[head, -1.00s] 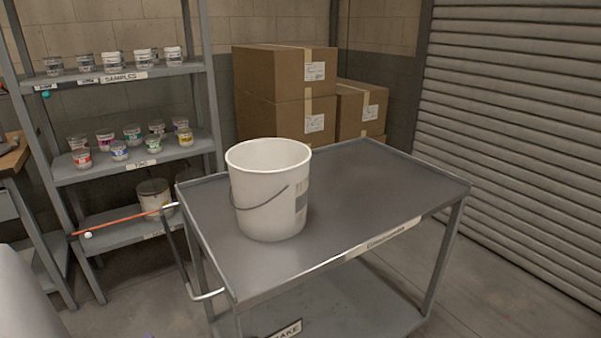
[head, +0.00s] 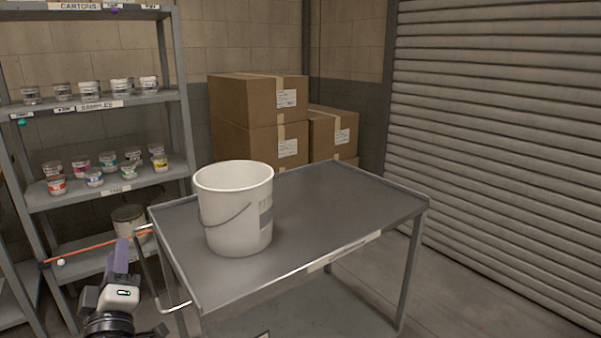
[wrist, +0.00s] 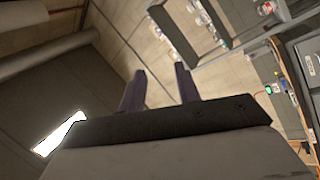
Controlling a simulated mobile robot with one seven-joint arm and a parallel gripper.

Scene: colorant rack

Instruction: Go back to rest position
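My gripper shows at the lower left of the head view (head: 121,256), in front of the rack and left of the cart's handle. In the wrist view its two purple fingers (wrist: 160,88) stand apart with nothing between them, so it is open and empty. The wrist view looks tilted, with wall, shelving and a bright ceiling light in it. A white bucket (head: 234,215) with a wire handle stands upright on the grey cart (head: 330,210), apart from my gripper.
A grey rack (head: 100,190) with several small tubs and a larger can (head: 128,220) stands at the left. Stacked cardboard boxes (head: 245,115) are behind the cart. A roller shutter (head: 490,130) closes the right side. Floor (head: 470,290) is clear at the lower right.

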